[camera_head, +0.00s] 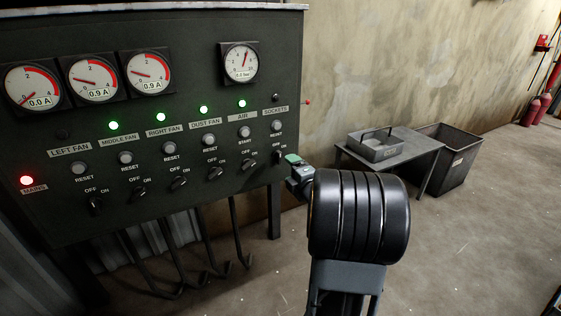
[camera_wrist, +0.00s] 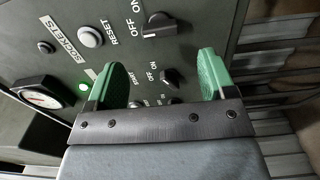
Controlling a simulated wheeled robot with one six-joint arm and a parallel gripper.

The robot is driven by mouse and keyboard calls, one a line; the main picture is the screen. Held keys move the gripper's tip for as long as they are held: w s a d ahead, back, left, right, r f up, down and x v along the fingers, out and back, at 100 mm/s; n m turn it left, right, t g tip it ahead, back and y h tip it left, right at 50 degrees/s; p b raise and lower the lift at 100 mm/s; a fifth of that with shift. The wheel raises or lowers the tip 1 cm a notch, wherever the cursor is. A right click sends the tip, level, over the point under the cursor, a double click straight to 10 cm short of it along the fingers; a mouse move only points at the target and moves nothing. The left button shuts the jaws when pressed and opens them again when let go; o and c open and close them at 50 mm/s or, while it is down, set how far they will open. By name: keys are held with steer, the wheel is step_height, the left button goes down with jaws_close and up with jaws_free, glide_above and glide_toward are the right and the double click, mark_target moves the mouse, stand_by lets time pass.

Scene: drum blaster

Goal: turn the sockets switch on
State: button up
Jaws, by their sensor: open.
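The sockets switch (camera_head: 280,157) is a small black knob at the right end of the dark control panel, below the SOCKETS label (camera_head: 275,112) and its reset button (camera_head: 276,125). The lamp above that label (camera_head: 275,98) is unlit. My gripper (camera_head: 293,160), with green fingertips, is just right of the switch in the head view. In the wrist view my gripper (camera_wrist: 160,76) is open and empty. There the sockets switch (camera_wrist: 160,25) shows above the gap between the fingers, apart from both. The exact angle of its knob is hard to tell.
The air switch (camera_wrist: 170,77) shows between the fingers in the wrist view. Several lamps are green; the mains lamp (camera_head: 26,180) is red. A low table (camera_head: 415,152) with a grey tray (camera_head: 376,147) and a dark bin (camera_head: 460,160) stand right of the panel. The floor before them is clear.

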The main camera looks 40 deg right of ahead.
mark_target(280, 159)
steer(key=w, duration=0.5)
steer(key=w+d, duration=0.1)
steer(key=w, duration=0.1)
steer(key=shift+w, duration=0.4)
steer(key=c, duration=0.9)
steer(key=shift+c, duration=0.2)
steer(key=m, duration=0.6)
steer(key=m+p, duration=0.1)
steer(key=m, duration=0.4)
steer(key=shift+m, duration=0.4)
